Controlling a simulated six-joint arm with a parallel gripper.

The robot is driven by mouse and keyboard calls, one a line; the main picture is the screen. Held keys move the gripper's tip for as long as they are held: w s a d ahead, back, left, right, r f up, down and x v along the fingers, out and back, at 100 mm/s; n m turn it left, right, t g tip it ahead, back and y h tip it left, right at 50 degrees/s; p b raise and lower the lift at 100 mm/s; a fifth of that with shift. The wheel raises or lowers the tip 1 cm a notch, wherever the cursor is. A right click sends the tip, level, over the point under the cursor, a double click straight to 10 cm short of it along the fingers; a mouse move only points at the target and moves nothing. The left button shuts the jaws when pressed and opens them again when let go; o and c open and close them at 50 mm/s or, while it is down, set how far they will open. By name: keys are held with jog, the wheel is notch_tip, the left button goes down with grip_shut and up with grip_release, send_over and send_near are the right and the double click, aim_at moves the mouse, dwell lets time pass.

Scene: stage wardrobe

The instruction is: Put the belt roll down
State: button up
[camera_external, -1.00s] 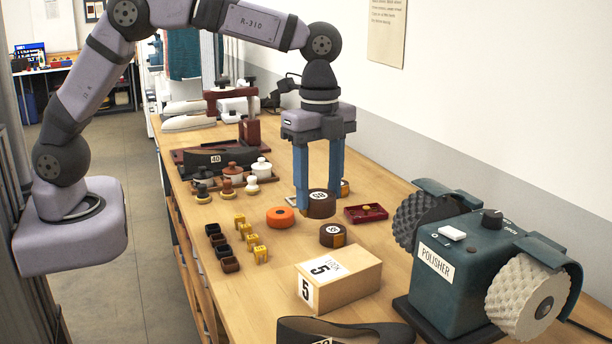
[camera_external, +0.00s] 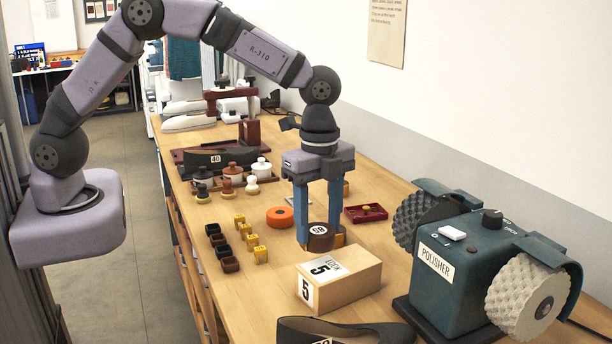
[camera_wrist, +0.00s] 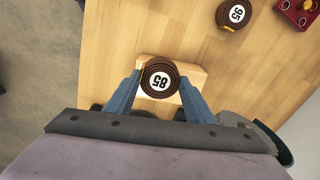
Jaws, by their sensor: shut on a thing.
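The dark brown belt roll labelled 85 (camera_wrist: 160,82) is between the two blue fingers of my gripper (camera_wrist: 159,88) in the wrist view, label facing up. In the outside view my gripper (camera_external: 320,240) is shut on this roll (camera_external: 317,231), fingers pointing straight down. The roll appears just behind the wooden box marked 5 (camera_external: 350,284); its height above the table is hard to judge. A second belt roll, labelled 95 (camera_wrist: 235,13), lies on the table beyond it in the wrist view. In the outside view the held roll and fingers mostly hide that one.
An orange disc (camera_external: 280,217) lies to the left. A red tray (camera_external: 366,213) stands to the right. Small yellow and dark blocks (camera_external: 240,219) stand at left. The polisher (camera_external: 470,262) takes up the right side. A dark curved piece (camera_external: 350,331) lies at the front.

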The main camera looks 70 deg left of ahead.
aim_at(319, 230)
jog(key=shift+f+p, duration=0.35)
jog(key=shift+f, duration=1.1)
jog(key=shift+f, duration=0.15)
jog(key=o, duration=1.1)
notch_tip(319, 230, up, 12)
jog(key=b, duration=0.2)
jog(key=shift+r, duration=0.2)
jog(key=shift+a, duration=0.1)
jog(key=s+a+f+n, duration=0.5)
jog(key=s+a+n, duration=0.3)
jog(key=s, duration=0.3)
jog(key=s+a+f+n, duration=0.6)
jog(key=s+a, duration=0.3)
jog(key=s, duration=0.2)
jog(key=shift+n, duration=0.9)
